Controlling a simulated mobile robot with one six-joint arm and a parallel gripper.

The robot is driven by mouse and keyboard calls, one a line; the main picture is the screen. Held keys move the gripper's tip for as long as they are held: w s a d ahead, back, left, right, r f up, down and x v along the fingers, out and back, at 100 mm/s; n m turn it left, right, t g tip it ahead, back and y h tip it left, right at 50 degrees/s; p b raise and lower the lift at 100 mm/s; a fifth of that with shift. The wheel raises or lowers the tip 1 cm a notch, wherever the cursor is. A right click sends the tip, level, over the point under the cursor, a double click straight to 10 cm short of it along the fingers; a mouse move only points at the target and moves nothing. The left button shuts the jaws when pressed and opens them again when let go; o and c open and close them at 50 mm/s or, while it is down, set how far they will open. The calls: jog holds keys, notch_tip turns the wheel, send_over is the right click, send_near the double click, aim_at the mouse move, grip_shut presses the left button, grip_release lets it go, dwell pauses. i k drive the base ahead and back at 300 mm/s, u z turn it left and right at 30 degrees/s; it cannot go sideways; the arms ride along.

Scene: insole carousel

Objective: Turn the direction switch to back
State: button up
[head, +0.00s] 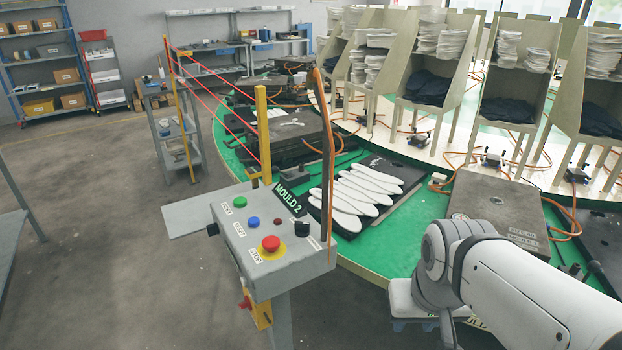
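The grey control box (240,262) stands on a post at the middle left, its sloped top facing up. A small black knob (302,228) sits near the box's right edge and looks like the direction switch. Its pointer position and any label are too small to read. Also on the top are a green button (240,202), a blue button (253,222), a small dark red button (277,222) and a red mushroom stop (271,243) on a yellow ring. My white arm enters from the lower right, apart from the box. My gripper cannot be seen.
White insoles (345,197) lie on the green carousel (372,262). The floor left of the box is clear.

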aim_at(302, 228)
jog(key=i, duration=0.9)
jog(key=u, duration=0.05)
